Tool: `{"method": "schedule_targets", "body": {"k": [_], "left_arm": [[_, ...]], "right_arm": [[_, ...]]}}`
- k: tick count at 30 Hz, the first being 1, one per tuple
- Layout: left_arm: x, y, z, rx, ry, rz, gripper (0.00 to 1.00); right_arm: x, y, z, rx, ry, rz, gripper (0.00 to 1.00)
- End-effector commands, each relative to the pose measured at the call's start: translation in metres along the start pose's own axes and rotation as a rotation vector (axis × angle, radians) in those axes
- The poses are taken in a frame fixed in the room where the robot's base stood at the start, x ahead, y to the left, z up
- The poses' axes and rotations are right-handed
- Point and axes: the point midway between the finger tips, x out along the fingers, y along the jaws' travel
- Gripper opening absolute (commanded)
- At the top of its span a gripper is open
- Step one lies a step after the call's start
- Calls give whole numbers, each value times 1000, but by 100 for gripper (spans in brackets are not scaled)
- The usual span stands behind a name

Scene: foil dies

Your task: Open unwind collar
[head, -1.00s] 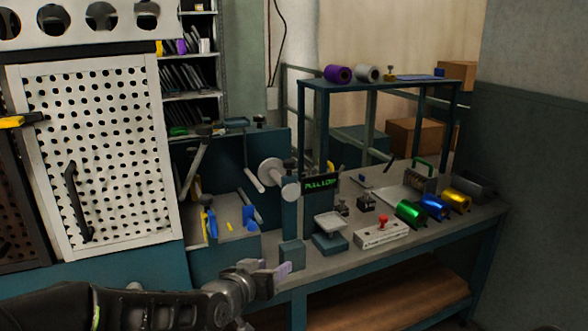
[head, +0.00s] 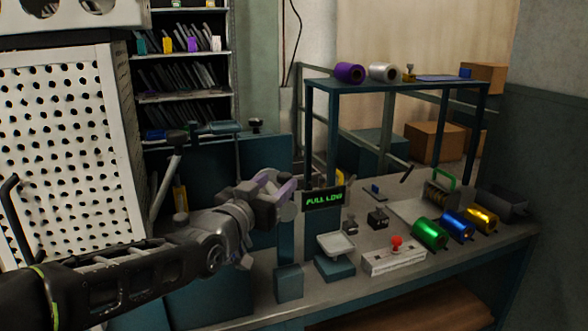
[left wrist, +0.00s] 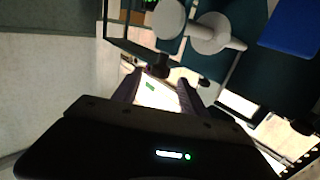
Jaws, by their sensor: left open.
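The unwind spindle is a pale grey shaft with round discs, seen in the left wrist view (left wrist: 208,33) at the top, beyond the fingers. I cannot tell which disc is the collar or how it is set. In the head view the spindle (head: 290,212) is mostly hidden behind my left gripper (head: 282,188). That gripper is open and empty, raised over the left part of the bench. In the left wrist view its two fingers (left wrist: 158,88) stand apart, short of the spindle, with a bright patch between them. My right gripper is not in view.
A black display (head: 324,198) with green letters stands right of the gripper. A scale (head: 335,252), a white box with a red knob (head: 394,256), and green (head: 431,235), blue and gold foil rolls sit on the bench. A perforated white panel (head: 60,150) stands at left.

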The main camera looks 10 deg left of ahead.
Motion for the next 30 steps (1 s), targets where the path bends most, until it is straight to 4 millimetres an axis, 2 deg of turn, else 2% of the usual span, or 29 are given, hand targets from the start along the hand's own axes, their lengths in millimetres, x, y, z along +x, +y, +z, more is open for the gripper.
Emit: {"method": "schedule_targets", "body": {"k": [8,21,30], "left_arm": [[9,0,0,-1,-2,1,50],[70,0,0,-2,-2,0,50],[78,0,1,-1,-1,0,50]], "right_arm": [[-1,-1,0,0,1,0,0],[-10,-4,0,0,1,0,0],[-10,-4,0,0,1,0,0]]}}
